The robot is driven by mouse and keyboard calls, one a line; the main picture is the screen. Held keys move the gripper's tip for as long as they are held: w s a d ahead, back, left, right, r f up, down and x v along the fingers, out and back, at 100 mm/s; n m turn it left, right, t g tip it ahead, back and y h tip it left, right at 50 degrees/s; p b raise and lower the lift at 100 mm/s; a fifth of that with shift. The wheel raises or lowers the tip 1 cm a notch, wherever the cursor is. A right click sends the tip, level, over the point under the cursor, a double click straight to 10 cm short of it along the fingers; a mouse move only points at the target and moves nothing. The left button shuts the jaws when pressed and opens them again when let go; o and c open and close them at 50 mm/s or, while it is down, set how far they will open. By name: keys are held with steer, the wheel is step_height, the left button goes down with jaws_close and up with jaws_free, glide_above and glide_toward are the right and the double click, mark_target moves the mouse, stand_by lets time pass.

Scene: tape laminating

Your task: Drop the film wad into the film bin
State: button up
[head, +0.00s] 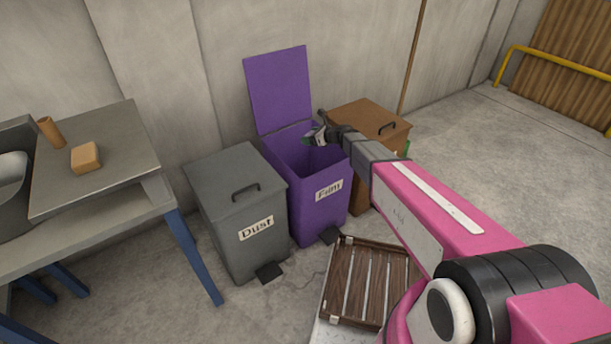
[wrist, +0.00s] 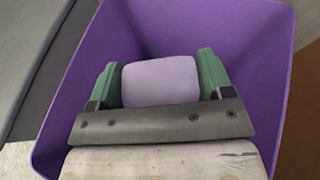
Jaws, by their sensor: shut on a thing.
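The film bin (head: 317,202) is purple, labelled "Film", and stands with its lid (head: 278,88) raised against the wall. My gripper (head: 313,137) is over the bin's open mouth. In the wrist view, my gripper (wrist: 158,78) has its green fingers closed on both sides of the film wad (wrist: 160,82), a pale lilac rounded block. Below the wad I see the purple inner walls of the bin (wrist: 225,30). The wad is hard to make out in the head view.
A grey bin (head: 240,205) labelled "Dust" stands shut to the left. A brown bin (head: 365,122), lid shut, stands to the right, partly behind my arm. A slatted wooden crate or pallet (head: 345,285) lies in front. A metal table (head: 100,185) is at the left.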

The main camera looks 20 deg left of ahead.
steer(key=shift+f, duration=1.4)
steer(key=o, duration=0.9)
steer(key=shift+d, duration=0.1)
steer(key=v, duration=1)
steer(key=shift+d+r, duration=0.15)
steer(key=shift+d, duration=0.15)
steer(key=shift+s, duration=0.2)
